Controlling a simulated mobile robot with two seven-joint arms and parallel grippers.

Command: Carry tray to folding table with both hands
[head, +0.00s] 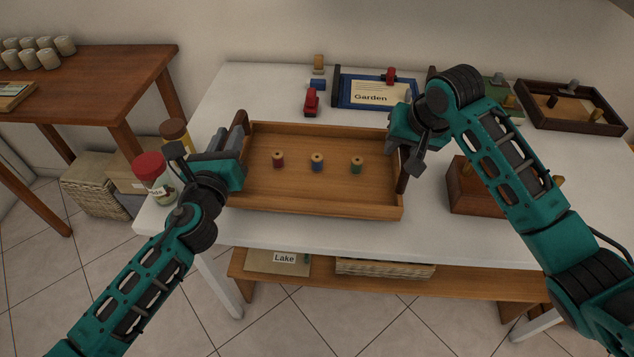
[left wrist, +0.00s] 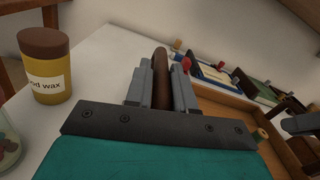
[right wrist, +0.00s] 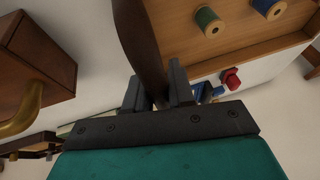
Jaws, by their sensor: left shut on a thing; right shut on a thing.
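The wooden tray (head: 318,190) is level over the white table (head: 290,230). I cannot tell whether its base touches the tabletop. Three thread spools, red (head: 278,160), blue (head: 317,162) and green (head: 356,165), stand upright in a row in it. My left gripper (head: 238,152) is shut on the tray's left handle, a dark bar that shows between the fingers in the left wrist view (left wrist: 160,70). My right gripper (head: 406,165) is shut on the right handle, which shows in the right wrist view (right wrist: 142,45). I cannot tell which table is the folding table.
A red-lidded jar (head: 154,178) and a wood wax jar (left wrist: 46,68) stand left of the tray. A wooden box (head: 470,195) is to its right. A brown table (head: 110,75) stands left.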

